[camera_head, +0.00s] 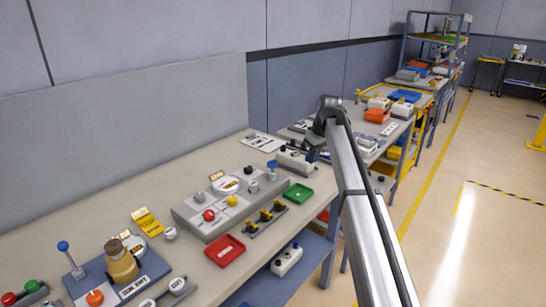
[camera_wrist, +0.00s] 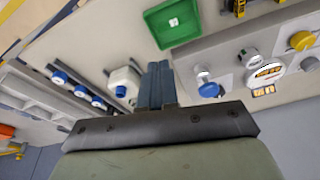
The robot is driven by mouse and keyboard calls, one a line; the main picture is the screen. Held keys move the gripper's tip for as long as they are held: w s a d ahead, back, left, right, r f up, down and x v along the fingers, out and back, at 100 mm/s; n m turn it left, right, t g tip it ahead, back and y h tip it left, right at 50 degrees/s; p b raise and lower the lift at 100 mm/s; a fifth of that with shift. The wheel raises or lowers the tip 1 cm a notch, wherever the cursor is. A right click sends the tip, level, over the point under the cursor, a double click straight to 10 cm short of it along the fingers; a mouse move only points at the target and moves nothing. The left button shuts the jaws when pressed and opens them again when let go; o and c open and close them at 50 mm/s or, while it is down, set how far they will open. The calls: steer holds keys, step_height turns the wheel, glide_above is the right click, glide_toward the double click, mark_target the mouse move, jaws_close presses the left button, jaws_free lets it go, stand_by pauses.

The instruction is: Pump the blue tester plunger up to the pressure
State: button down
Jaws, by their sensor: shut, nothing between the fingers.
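A blue knob, which looks like the tester plunger (camera_head: 271,164), stands at the far right end of a grey panel (camera_head: 184,213) on the bench. In the wrist view, a blue knob (camera_wrist: 209,90) shows to the right of my fingers on the panel; it seems to be the same plunger. My gripper (camera_head: 314,150) is beyond and to the right of the panel, near a white box (camera_head: 294,163). Its fingers (camera_wrist: 157,75) are shut and empty, apart from the knob. The gauge reading is too small to read.
A green tray (camera_head: 298,194), a red tray (camera_head: 225,250) and a rack with yellow-black parts (camera_head: 265,217) lie in front of the panel. A blue-based fixture (camera_head: 120,275) stands at lower left. Other benches stand beyond. The wall backs the bench.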

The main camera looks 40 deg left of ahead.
steer(key=s+a+r+n, duration=0.2)
steer(key=s+a+r, duration=0.3)
steer(key=a+r, duration=0.6)
steer(key=shift+s+a+n, duration=0.15)
steer(key=shift+s+n, duration=0.05)
steer(key=shift+n, duration=0.1)
steer(key=shift+y, duration=0.3)
glide_toward(271, 163)
steer(key=x, duration=0.5)
steer(key=shift+w+a, duration=0.2)
steer(key=shift+a, duration=0.15)
steer(key=shift+f, duration=0.7)
steer(key=shift+f, duration=0.1)
